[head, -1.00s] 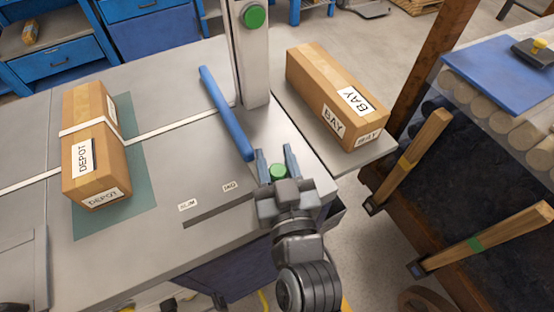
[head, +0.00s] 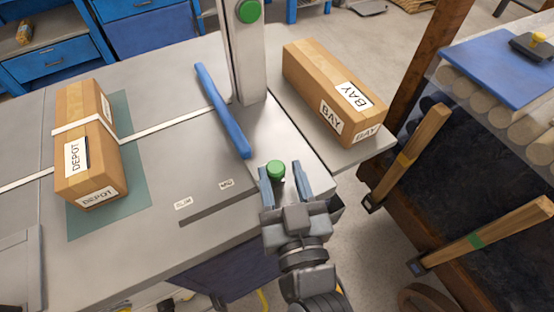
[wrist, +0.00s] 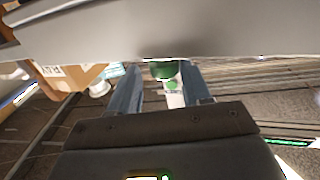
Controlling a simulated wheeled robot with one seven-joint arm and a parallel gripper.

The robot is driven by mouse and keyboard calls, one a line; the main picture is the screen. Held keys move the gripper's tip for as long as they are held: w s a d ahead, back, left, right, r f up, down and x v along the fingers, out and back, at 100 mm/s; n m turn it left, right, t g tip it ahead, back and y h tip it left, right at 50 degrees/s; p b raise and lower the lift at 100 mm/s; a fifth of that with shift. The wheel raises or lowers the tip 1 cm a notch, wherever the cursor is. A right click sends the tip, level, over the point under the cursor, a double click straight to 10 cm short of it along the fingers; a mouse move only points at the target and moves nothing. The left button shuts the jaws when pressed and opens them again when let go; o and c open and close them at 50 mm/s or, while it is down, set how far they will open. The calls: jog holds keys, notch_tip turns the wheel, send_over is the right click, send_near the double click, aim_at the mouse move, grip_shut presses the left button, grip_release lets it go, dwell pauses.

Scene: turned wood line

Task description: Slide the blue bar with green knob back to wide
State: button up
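The blue bar (head: 222,112) lies slanted across the grey bench top in the head view, its near end close to the knob. The green knob (head: 275,168) sits on a short stem near the bench's right corner; it also shows in the wrist view (wrist: 163,70). My gripper (head: 282,169) is open, with one blue finger on each side of the knob near the fingertips. The knob looks nearer the left finger in the head view. A dark slot (head: 205,212) runs beside labels SLIM (head: 183,203) and MID (head: 226,184). No WIDE label can be seen.
A DEPOT carton (head: 90,145) stands on a green mat (head: 135,190) at left. A BAY carton (head: 333,92) lies on a ledge at right. A pale post (head: 238,50) with a green button stands behind the bar. Bench top between mat and bar is clear.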

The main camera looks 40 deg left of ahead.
jog(key=shift+v, duration=1.7)
jog(key=s+d+f+m+t+h, duration=0.2)
jog(key=d+h, duration=0.1)
jog(key=d, duration=0.8)
jog(key=s+d+f+m+t+h, duration=0.1)
jog(key=s+d+m+t+h, duration=0.15)
jog(key=d, duration=0.75)
jog(key=s+d+r+m+h, duration=0.3)
jog(key=s+d+h, duration=0.1)
jog(key=s+d, duration=0.3)
jog(key=s+d+r+m+h+p, duration=0.1)
jog(key=s+d+r+m+h, duration=0.2)
jog(key=s+d, duration=0.4)
jog(key=shift+s+g+h, duration=0.15)
jog(key=shift+g+h, duration=0.2)
jog(key=shift+h, duration=0.5)
jog(key=shift+r, duration=0.15)
